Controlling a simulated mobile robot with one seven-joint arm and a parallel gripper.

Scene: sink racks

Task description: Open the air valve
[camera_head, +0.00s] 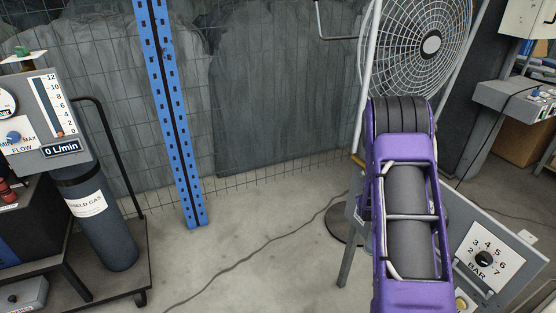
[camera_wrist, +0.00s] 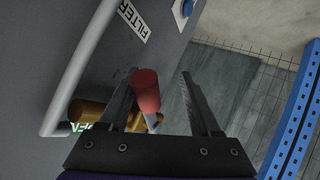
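The air valve shows only in the wrist view. It has a brass body (camera_wrist: 90,112) on a grey panel, beside a grey pipe, and a lever with a red grip (camera_wrist: 146,88) and a pale shaft. My gripper (camera_wrist: 160,75) is open, with its two dark fingers apart. The red grip appears between the fingers, nearer the left one. I cannot tell whether they touch. Part of the valve body is hidden behind the left finger. In the head view my purple arm reaches over the panel, and the gripper and valve are out of sight.
A panel with a BAR dial (camera_head: 484,259) stands at the right. A FILTER label (camera_wrist: 134,20) and a grey pipe (camera_wrist: 82,65) are near the valve. A fan (camera_head: 430,44) stands behind. A gas cylinder (camera_head: 103,230) is on the left. The middle floor is clear apart from a cable.

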